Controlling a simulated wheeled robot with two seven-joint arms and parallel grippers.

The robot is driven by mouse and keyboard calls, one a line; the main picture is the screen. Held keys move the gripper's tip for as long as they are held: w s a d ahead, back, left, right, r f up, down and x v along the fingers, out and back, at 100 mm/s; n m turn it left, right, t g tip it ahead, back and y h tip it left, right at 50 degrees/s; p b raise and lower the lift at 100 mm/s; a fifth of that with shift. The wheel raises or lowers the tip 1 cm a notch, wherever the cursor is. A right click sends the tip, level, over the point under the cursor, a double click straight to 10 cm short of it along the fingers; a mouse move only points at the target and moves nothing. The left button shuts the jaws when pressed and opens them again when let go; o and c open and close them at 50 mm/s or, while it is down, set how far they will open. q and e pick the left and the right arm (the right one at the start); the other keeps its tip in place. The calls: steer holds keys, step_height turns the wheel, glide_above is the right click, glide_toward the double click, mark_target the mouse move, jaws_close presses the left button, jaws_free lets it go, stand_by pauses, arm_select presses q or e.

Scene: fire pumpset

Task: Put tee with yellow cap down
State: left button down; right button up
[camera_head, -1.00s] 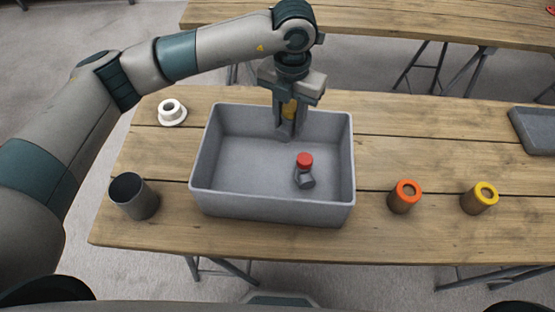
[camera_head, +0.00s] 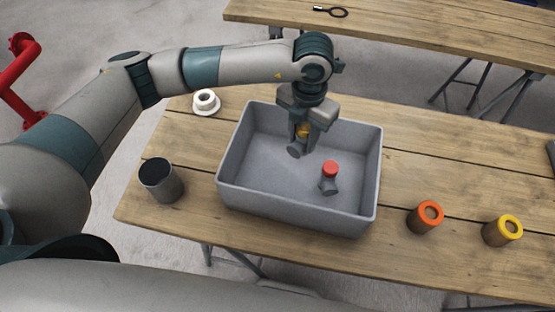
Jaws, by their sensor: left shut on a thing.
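My left gripper (camera_head: 304,130) points down over the back part of the grey bin and is shut on the tee with yellow cap (camera_head: 296,150). The cap shows between the fingers, and the tee's grey body hangs below them. The tee is inside the outline of the grey bin (camera_head: 232,167); I cannot tell whether it touches the floor. A tee with a red cap (camera_head: 329,178) stands in the bin, to the right and nearer. My right gripper is not in view.
A dark grey cup (camera_head: 162,182) stands left of the bin, and a white flanged part (camera_head: 206,102) lies behind it. An orange-rimmed cylinder (camera_head: 426,217) and a yellow-rimmed cylinder (camera_head: 502,230) stand to the right on the wooden table (camera_head: 430,160). A second table (camera_head: 430,35) is behind.

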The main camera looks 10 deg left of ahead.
arm_select(q)
steer(key=s+a+f+p, duration=0.1)
steer(key=a, duration=0.1)
steer(key=s+a+f+p, duration=0.1)
steer(key=a, duration=0.1)
steer(key=s+a+f+p, duration=0.1)
steer(key=a+f, duration=0.1)
steer(key=shift+s+a+f, duration=0.1)
steer(key=shift+s, duration=0.3)
steer(key=shift+f+p, duration=0.4)
steer(key=shift+p, duration=0.05)
step_height(320, 180, down, 3)
steer(key=shift+r+p, duration=0.1)
steer(key=shift+p, duration=0.55)
steer(key=shift+f, duration=0.2)
